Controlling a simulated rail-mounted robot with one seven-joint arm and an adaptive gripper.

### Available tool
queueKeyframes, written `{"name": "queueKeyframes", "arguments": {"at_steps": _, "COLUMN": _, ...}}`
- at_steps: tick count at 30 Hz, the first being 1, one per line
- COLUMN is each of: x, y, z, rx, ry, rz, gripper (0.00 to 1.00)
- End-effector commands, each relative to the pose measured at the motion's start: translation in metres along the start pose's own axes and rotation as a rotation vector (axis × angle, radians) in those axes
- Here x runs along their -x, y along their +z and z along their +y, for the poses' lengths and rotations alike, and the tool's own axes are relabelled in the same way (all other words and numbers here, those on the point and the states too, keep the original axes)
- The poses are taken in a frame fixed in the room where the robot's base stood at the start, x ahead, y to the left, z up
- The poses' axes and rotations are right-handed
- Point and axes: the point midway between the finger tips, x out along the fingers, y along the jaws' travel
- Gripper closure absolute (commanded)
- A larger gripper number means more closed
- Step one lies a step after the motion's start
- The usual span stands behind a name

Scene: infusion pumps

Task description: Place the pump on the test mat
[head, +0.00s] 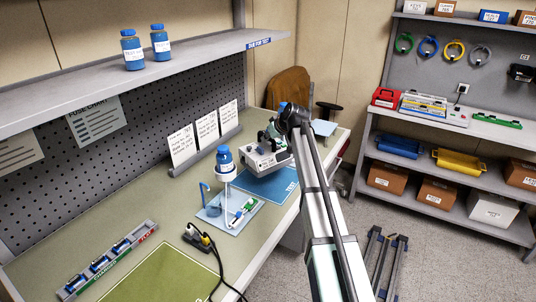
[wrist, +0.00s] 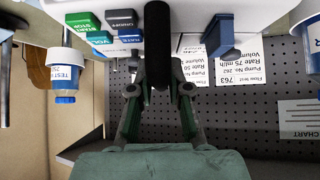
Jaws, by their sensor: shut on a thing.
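The white pump (head: 267,162) is at the far part of the bench in the head view, over or on the blue test mat (head: 284,181), which is marked TEST. I cannot tell whether its underside touches the mat. My gripper (head: 271,131) is above the pump, partly hidden by my arm. In the wrist view my gripper (wrist: 160,90) is shut on a dark bar, the pump's handle. The pump (wrist: 205,18) fills the top of that view, with green and blue buttons. The arm hides the mat's right part.
A light-blue tray (head: 212,213) holds a stand with a blue bottle (head: 225,158), close to the pump's near left. Cards (head: 206,130) stand behind. Black cables (head: 212,250), a green mat (head: 160,279) and a charging rack (head: 105,262) lie nearer. A shelf (head: 190,57) overhangs the bench.

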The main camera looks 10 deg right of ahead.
Motion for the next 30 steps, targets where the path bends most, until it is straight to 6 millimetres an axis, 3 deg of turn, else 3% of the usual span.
{"name": "queueKeyframes", "arguments": {"at_steps": 7, "x": -0.026, "y": 0.026, "z": 0.000, "rx": -0.001, "ry": 0.000, "rz": 0.003, "gripper": 1.00}}
{"name": "queueKeyframes", "arguments": {"at_steps": 30, "x": -0.062, "y": 0.061, "z": 0.000, "rx": 0.000, "ry": 0.001, "rz": 0.004, "gripper": 1.00}}
